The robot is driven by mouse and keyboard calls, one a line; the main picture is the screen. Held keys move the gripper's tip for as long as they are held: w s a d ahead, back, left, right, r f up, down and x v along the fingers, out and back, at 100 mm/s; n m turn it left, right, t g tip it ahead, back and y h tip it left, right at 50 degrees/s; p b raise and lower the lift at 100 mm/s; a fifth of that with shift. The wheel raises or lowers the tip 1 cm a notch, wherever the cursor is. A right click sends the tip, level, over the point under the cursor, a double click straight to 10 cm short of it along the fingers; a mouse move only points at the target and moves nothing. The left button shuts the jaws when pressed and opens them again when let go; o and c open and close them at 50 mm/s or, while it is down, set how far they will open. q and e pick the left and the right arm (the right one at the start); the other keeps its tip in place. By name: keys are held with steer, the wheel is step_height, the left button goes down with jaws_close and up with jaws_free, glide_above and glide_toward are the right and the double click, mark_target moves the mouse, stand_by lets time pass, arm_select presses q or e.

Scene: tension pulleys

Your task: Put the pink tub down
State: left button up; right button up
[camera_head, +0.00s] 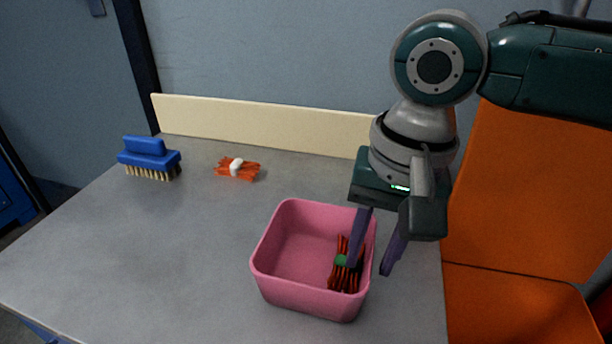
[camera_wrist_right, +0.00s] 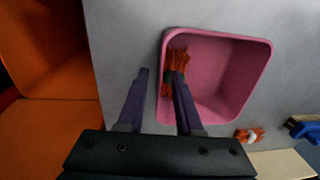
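The pink tub (camera_head: 290,285) appears to sit upright on the grey table (camera_head: 140,250), close to its right edge. It also shows in the wrist view (camera_wrist_right: 225,75). A red-orange bundle with a green band (camera_head: 343,275) lies inside it by the right wall. My right gripper (camera_head: 369,267) is above the tub's right wall, pointing down. Its purple fingers are apart, one inside the tub and one outside. In the wrist view the tub's wall lies between the fingers (camera_wrist_right: 158,72), with gaps showing. My left gripper is out of view.
A blue brush (camera_head: 148,157) stands at the table's back left. An orange bundle with a white band (camera_head: 237,169) lies right of it. A cream board (camera_head: 260,117) runs along the back edge. An orange surface (camera_head: 525,220) is beyond the right edge. The table's left and middle are clear.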

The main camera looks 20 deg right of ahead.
step_height(320, 180, up, 12)
steer(key=p, duration=0.4)
steer(key=s+a+f+n, duration=0.1)
steer(key=s+a+n, duration=0.1)
steer(key=s+a+f+n+y, duration=0.1)
steer(key=s+a+f, duration=0.1)
steer(key=shift+a+f+n+t, duration=0.15)
steer(key=shift+f+n+t, duration=0.15)
steer(key=shift+n, duration=0.1)
steer(key=s+a+f+n+t+y, duration=0.1)
steer(key=s+a+f+n+y, duration=0.1)
steer(key=s+a+n, duration=0.15)
steer(key=s+d+f+n+t+h, duration=0.1)
steer(key=s+d+h, duration=0.2)
steer(key=s+d, duration=0.6)
steer(key=shift+d+f+h, duration=0.3)
steer(key=shift+d+f, duration=0.1)
steer(key=shift+d, duration=0.05)
steer(key=shift+n, duration=0.25)
